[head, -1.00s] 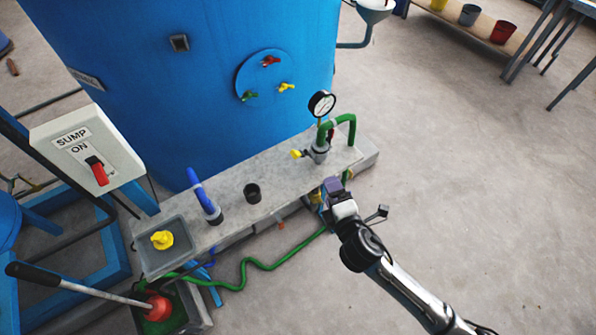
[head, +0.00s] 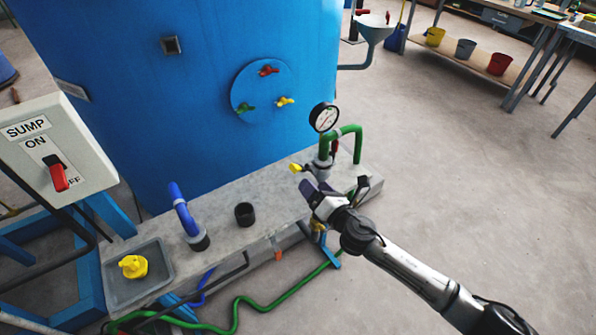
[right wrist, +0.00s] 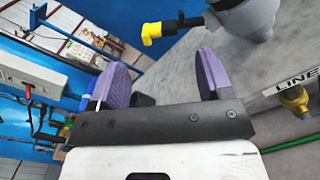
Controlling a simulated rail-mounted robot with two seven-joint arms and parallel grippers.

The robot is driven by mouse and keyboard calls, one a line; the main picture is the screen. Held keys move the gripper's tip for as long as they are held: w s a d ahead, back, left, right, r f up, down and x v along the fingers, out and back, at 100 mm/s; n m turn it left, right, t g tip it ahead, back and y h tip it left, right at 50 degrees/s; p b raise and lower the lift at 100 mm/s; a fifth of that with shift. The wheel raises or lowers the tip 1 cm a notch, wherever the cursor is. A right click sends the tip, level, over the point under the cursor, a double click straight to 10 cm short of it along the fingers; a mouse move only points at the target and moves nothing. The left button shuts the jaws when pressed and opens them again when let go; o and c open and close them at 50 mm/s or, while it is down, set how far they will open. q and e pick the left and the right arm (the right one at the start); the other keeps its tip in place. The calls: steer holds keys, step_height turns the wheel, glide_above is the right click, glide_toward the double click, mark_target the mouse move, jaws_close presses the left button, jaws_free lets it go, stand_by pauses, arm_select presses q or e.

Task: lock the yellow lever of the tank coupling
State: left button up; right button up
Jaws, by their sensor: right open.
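The tank coupling (head: 321,168) stands upright on the grey ledge, below a round pressure gauge and beside a green hose. Its yellow lever (head: 295,168) sticks out to the left of the coupling. In the right wrist view the yellow lever (right wrist: 158,30) shows at the top, just beyond the fingers, with the grey coupling body (right wrist: 245,30) to its right. My right gripper (head: 305,187) is just in front of and below the lever, apart from it. In the right wrist view its two purple fingers (right wrist: 160,80) are spread with nothing between them. My left gripper is not in view.
The ledge (head: 275,212) also holds a black cup (head: 244,214), a blue pipe elbow (head: 185,215) and a grey tray (head: 155,285) with a yellow fitting. The blue tank (head: 190,110) rises behind. A sump switch box (head: 55,150) stands at left.

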mark_target(300, 171)
steer(key=b+x, duration=0.2)
steer(key=x, duration=0.6)
steer(key=shift+w+a+b, duration=0.2)
steer(key=shift+w+b, duration=0.05)
steer(key=shift+b, duration=0.05)
steer(key=shift+c, duration=0.4)
